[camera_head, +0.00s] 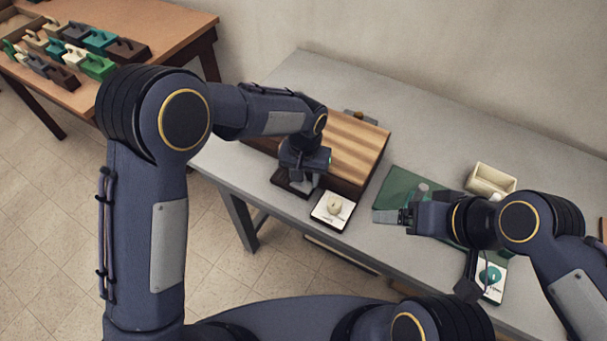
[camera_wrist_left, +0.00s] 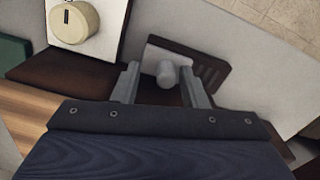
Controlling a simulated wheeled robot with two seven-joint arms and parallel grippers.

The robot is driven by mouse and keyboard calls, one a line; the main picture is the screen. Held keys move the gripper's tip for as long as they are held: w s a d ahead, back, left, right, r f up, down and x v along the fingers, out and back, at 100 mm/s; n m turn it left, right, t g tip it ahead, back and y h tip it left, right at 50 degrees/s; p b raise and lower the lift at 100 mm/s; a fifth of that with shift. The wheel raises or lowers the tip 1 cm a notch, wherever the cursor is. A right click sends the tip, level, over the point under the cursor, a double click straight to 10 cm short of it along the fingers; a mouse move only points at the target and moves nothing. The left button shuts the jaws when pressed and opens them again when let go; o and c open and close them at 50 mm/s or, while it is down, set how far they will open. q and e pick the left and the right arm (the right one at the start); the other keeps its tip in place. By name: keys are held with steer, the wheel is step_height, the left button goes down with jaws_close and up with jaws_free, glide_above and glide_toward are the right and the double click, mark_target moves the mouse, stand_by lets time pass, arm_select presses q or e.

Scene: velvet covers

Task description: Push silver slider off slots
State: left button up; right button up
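The silver slider (camera_wrist_left: 154,58) is a pale plate with a rounded grey knob (camera_wrist_left: 166,74) in the left wrist view. It lies on a dark block whose slots (camera_wrist_left: 211,73) show uncovered to the right of the plate. In the head view, the dark block (camera_head: 284,183) sits at the table's front edge, largely under my left gripper (camera_head: 303,184). In the wrist view, the left gripper's fingers (camera_wrist_left: 160,86) are apart, one on each side of the knob; I cannot tell whether either touches. My right gripper (camera_head: 385,217) hovers over the table; its finger gap is unclear.
A white panel with a cream dial (camera_head: 334,206) sits close beside the block. Behind is a wood-topped box (camera_head: 355,145). A green mat (camera_head: 396,187), a cream open box (camera_head: 490,180) and a teal-dial panel (camera_head: 490,283) lie right.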

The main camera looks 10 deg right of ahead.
arm_select(q)
steer(key=shift+a, duration=0.1)
step_height(320, 180, up, 8)
steer(key=shift+f, duration=0.2)
steer(key=shift+r, duration=0.15)
stand_by(0.5)
steer(key=s+a+r+n+h, duration=0.2)
steer(key=a+r, duration=0.5)
steer(key=a, duration=0.4)
steer(key=s+a+r+n+t+h, duration=0.2)
steer(key=s+a+r+t, duration=0.15)
steer(key=s+a, duration=0.8)
steer(key=s+a+f+n+t, duration=0.2)
steer(key=s+a, duration=0.1)
steer(key=s, duration=0.5)
steer(key=shift+s+a, duration=0.15)
steer(key=shift+a, duration=0.1)
stand_by(0.9)
